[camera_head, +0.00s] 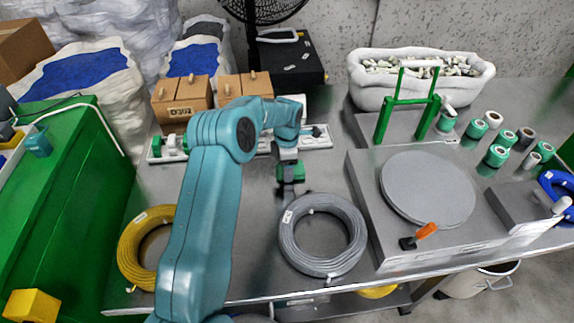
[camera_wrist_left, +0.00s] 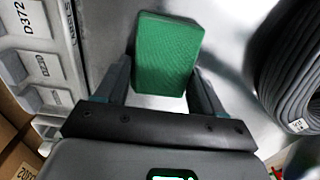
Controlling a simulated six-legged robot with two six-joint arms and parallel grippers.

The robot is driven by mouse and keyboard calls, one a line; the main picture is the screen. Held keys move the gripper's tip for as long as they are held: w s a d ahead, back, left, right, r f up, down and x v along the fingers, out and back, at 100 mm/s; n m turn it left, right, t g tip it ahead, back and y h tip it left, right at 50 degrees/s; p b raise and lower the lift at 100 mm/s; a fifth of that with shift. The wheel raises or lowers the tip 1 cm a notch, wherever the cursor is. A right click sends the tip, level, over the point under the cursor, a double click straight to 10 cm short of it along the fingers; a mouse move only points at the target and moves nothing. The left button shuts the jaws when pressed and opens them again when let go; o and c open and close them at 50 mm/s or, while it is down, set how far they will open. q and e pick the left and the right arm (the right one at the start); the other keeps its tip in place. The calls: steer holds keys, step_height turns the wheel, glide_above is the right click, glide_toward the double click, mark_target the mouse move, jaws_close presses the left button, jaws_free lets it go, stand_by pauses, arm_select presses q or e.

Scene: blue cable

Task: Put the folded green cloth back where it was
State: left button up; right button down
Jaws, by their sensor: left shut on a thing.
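The folded green cloth (camera_head: 292,171) is a small green block shape at the middle of the metal table. It also shows in the left wrist view (camera_wrist_left: 168,48), between the two fingers. My left gripper (camera_head: 287,184) reaches down to it from above and is shut on it. In the left wrist view my left gripper (camera_wrist_left: 162,75) has one finger on each side of the cloth. I cannot tell whether the cloth touches the table. My right gripper is not in view.
A grey cable coil (camera_head: 323,235) lies just right of and below the gripper. A yellow coil (camera_head: 146,246) is at left. A white strip of bins (camera_head: 318,139) runs behind. A turntable (camera_head: 427,188) and several green spools (camera_head: 496,155) are at right. Some bare table lies left of the grey coil.

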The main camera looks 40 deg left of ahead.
arm_select(q)
steer(key=shift+r, duration=0.15)
steer(key=o, duration=1)
steer(key=shift+f, duration=0.25)
steer(key=shift+r, duration=0.1)
step_height(320, 180, up, 12)
steer(key=shift+r, duration=0.15)
